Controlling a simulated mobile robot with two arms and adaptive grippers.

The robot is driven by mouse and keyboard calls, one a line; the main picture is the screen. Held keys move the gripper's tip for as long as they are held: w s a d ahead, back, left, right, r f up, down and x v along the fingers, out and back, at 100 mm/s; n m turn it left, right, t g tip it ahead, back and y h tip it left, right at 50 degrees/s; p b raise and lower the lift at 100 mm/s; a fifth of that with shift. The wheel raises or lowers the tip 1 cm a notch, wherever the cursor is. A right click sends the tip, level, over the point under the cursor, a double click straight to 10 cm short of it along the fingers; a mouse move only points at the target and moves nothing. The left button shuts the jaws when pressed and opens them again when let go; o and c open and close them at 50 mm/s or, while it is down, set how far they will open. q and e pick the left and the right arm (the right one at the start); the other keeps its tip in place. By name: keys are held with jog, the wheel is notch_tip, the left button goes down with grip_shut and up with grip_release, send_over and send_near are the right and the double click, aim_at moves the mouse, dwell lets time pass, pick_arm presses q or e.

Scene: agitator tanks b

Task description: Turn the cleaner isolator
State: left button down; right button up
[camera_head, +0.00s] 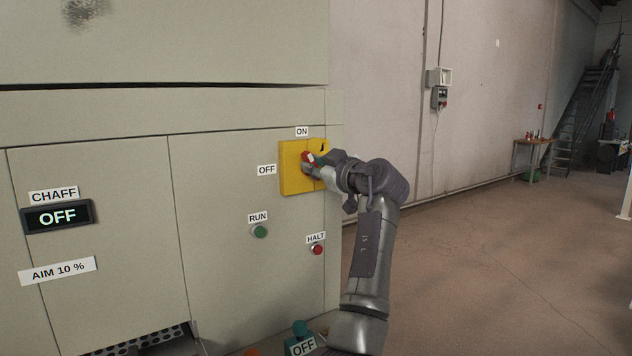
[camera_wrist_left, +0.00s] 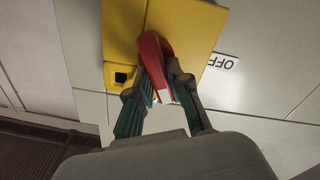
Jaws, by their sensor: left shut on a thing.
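The isolator is a yellow plate (camera_head: 290,170) on the beige cabinet front, with a red handle (camera_head: 306,156). An ON label (camera_head: 302,132) sits above the plate and an OFF label (camera_head: 267,170) to its left. My left gripper (camera_head: 317,160) is at the handle. In the left wrist view the gripper's fingers (camera_wrist_left: 163,92) are shut on the red handle (camera_wrist_left: 152,52), one on each side, near its white-marked end. The yellow plate (camera_wrist_left: 185,20) lies behind it. The gripper partly hides the handle in the head view, so its exact angle is hard to tell there. My right gripper is not in view.
Below the isolator are a green RUN button (camera_head: 259,231) and a red HALT button (camera_head: 317,249). A CHAFF display (camera_head: 57,216) reads OFF at the left, above an AIM 10 % label (camera_head: 57,270). Open floor (camera_head: 480,270) lies right of the cabinet.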

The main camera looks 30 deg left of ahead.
pick_arm(q)
jog(key=shift+s+a+f+n+b, duration=0.15)
jog(key=shift+n+b, duration=0.8)
jog(key=shift+n, duration=1.1)
jog(key=shift+s+f+n+b, duration=0.1)
jog(key=shift+f+n+b, duration=0.15)
jog(key=shift+n+b, duration=1.2)
jog(key=shift+s+a+f+n+b, duration=0.15)
jog(key=shift+n+b, duration=0.25)
jog(key=shift+n, duration=2.2)
jog(key=shift+d, duration=0.1)
jog(key=c, duration=1.1)
grip_release()
jog(key=shift+f, duration=0.1)
